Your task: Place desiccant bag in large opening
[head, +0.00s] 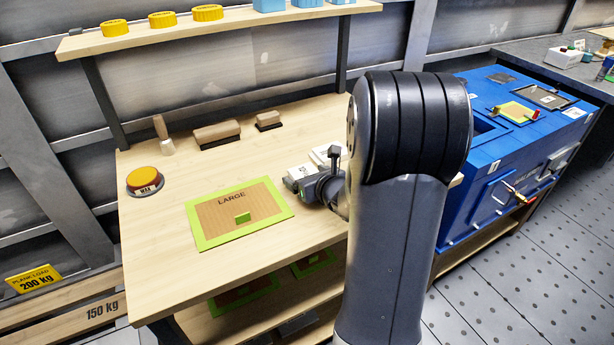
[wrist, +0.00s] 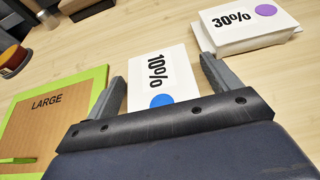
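Two white flat packets lie on the wooden bench, and they look like the desiccant bags. One is marked 10% with a blue dot (wrist: 160,75). The other is marked 30% with a purple dot (wrist: 245,28) and looks thicker or stacked. My gripper (wrist: 164,70) is open, with the 10% packet between and beyond its fingers; I cannot tell whether they touch it. In the head view my gripper (head: 328,188) is low over the bench beside the packets (head: 300,173), partly hidden by my arm. The blue housing (head: 520,150) at right has a large rectangular opening (head: 487,129) on top, partly hidden by my arm.
A green-edged LARGE cover (head: 215,225) lies left of my gripper. A round orange-topped MAX item (head: 145,181), a brush (head: 163,135) and wooden blocks (head: 217,133) stand farther back. A shelf (head: 230,25) overhangs the bench's rear. The bench front is clear.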

